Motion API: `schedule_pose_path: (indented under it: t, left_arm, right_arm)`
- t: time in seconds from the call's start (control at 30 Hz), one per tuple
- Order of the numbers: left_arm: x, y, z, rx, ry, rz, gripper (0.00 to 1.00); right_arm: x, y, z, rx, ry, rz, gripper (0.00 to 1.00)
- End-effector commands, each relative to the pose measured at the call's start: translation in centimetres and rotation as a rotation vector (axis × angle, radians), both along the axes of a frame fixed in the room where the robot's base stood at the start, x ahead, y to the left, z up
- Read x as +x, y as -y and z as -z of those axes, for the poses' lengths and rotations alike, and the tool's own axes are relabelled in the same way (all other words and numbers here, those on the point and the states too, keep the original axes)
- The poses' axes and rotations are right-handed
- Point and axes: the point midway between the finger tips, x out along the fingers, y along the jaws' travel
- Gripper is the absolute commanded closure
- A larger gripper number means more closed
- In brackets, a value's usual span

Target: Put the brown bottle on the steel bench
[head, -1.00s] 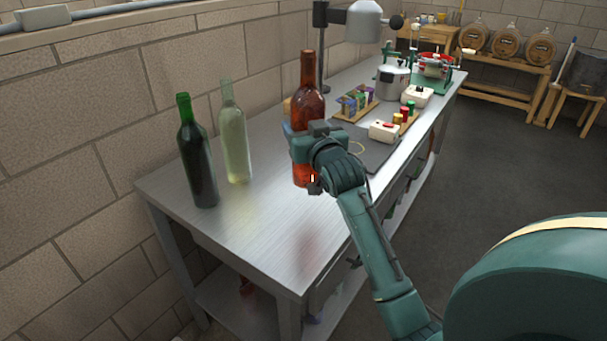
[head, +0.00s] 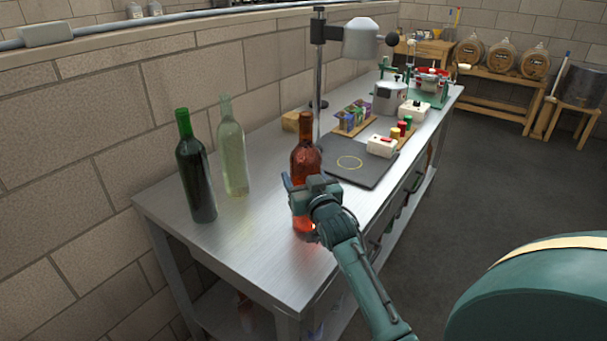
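The brown bottle (head: 305,160) is upright over the front part of the steel bench (head: 235,250). Its base is at or very near the bench top; I cannot tell for sure whether it touches. My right gripper (head: 303,200) is around the bottle's lower body and looks shut on it, with the wrist hiding part of the bottle and one finger. My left gripper is not in view.
A dark green bottle (head: 196,170) and a clear pale bottle (head: 233,150) stand to the left. Behind are a dark mat (head: 350,172) under a lamp-like stand (head: 365,40), and a white switch box (head: 381,146). The bench's front left is bare.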

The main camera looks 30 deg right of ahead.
Motion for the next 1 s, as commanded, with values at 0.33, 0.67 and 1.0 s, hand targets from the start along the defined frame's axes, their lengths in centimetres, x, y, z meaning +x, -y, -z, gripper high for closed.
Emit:
schedule_pose_path:
  t: [0.33, 0.67, 1.0]
  left_arm:
    - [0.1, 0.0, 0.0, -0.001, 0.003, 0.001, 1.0]
    - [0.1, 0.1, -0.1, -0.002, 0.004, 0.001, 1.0]
    - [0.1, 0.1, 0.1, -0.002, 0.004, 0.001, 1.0]
  right_arm:
    - [0.0, 0.0, 0.2, 0.001, -0.001, 0.0, 0.23]
    - [0.0, 0.0, 0.1, 0.001, 0.0, 0.0, 0.15]
    - [-4.5, -1.1, 0.2, 0.002, -0.003, -0.001, 0.15]
